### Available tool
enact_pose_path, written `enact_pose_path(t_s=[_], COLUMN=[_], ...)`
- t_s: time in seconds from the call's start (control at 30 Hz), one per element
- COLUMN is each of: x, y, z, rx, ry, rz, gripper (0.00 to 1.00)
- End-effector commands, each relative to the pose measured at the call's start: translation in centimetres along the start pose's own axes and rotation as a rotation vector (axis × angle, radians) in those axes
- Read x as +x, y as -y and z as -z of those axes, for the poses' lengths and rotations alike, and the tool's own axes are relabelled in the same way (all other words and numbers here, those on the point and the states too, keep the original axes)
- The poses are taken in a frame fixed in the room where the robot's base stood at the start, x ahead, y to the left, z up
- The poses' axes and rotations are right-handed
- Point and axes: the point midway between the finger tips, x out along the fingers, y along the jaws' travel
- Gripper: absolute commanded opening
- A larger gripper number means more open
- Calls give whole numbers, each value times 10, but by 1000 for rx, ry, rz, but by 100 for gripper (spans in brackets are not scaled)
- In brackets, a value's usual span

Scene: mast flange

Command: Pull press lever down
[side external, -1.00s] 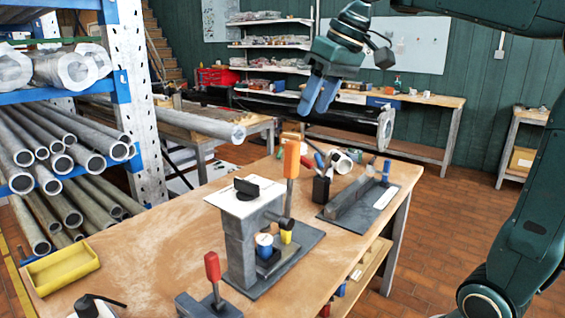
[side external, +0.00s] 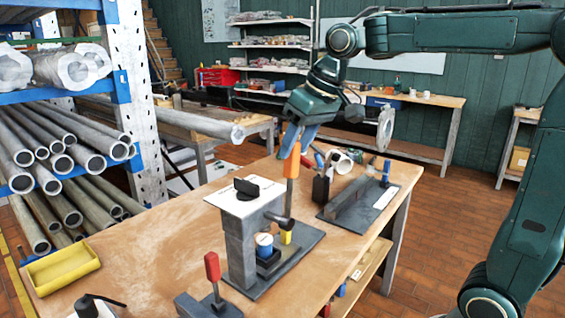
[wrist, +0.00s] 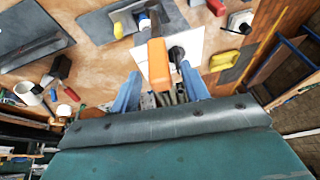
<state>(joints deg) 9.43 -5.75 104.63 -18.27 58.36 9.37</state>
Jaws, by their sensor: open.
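The press stands on the workbench, with a grey column (side external: 238,254) and a white top plate (side external: 222,201). Its lever stands upright with an orange handle (side external: 291,167). My gripper (side external: 296,146) has blue fingers pointing down at the top of this handle, partly overlapping it in the side view. In the wrist view, my gripper (wrist: 160,71) is open, and the orange handle (wrist: 157,62) shows between the two fingers. I cannot tell whether they touch it. A white and blue round part (side external: 264,242) sits under the press head.
A red-handled lever tool (side external: 212,267) stands at the bench front. A yellow tray (side external: 62,269) lies at the left. A dark fixture (side external: 352,205) and a black cup with tools (side external: 321,188) stand to the right. The rack (side external: 125,95) holds several pipes at the left.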

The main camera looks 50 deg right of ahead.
Motion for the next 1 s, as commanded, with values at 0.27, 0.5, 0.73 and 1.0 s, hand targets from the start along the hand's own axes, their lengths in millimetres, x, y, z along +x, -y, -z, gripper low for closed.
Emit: enact_pose_path(t_s=[0.27,0.5,0.73,1.0], x=[32,40,40,40], y=[0,0,0,0], z=[0,0,0,0], rx=[-1,-1,-1,-1], ry=[3,0,0,0], rz=[0,-1,-1,-1], gripper=[45,45,44,0])
